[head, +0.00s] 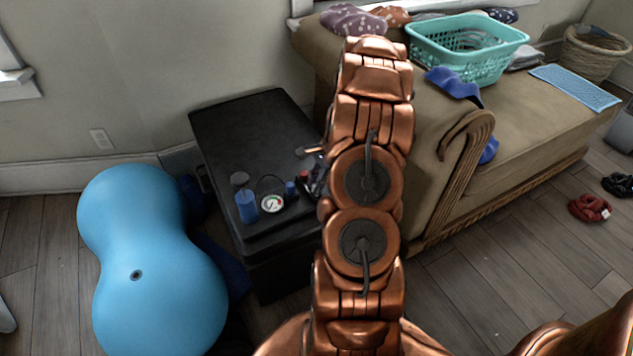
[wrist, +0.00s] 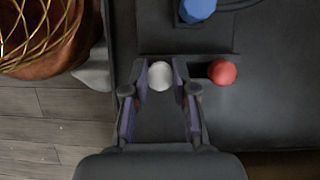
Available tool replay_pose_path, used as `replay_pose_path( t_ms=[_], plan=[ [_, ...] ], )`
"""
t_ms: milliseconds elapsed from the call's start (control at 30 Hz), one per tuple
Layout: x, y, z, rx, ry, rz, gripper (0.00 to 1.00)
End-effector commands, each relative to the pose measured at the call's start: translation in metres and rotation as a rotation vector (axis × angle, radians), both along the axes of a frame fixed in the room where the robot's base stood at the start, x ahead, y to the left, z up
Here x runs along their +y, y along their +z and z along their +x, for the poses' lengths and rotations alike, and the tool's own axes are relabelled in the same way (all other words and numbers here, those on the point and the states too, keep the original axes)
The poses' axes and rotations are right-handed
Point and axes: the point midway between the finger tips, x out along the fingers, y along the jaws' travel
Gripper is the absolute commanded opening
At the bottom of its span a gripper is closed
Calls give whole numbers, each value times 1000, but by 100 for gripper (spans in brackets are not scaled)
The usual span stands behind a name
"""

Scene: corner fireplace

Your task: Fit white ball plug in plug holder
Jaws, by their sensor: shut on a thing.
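The white ball plug (wrist: 160,75) is between the fingertips of my gripper (wrist: 161,66) in the wrist view, and the purple-lined fingers are shut on it. In the head view my gripper (head: 318,182) is mostly hidden behind my copper arm, at the right side of the black box, and the white ball cannot be made out. A red ball (wrist: 222,72) lies just right of the fingers; it shows small in the head view (head: 304,175). I cannot clearly tell which part is the plug holder; a dark flat piece (wrist: 215,40) lies just beyond the fingertips.
A blue object (wrist: 197,9) is at the top of the wrist view. On the black box (head: 245,130) stand a blue pump (head: 247,207) and a round gauge (head: 271,203). A blue peanut ball (head: 155,265) is left; a tan chaise (head: 530,120) is right. The box's back is clear.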

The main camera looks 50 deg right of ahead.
Motion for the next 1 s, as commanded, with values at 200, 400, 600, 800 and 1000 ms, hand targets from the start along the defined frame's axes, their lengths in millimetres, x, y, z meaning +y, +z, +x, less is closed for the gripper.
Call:
replay_pose_path(
  t_ms=[200,400,600,800,1000],
  plan=[
    [0,-3,0,0,0,0,6],
    [0,-5,0,1,0,1,6],
    [0,-7,0,1,0,1,6],
    [0,-9,0,0,0,1,31],
    [0,-9,0,0,0,1,52]
  ],
)
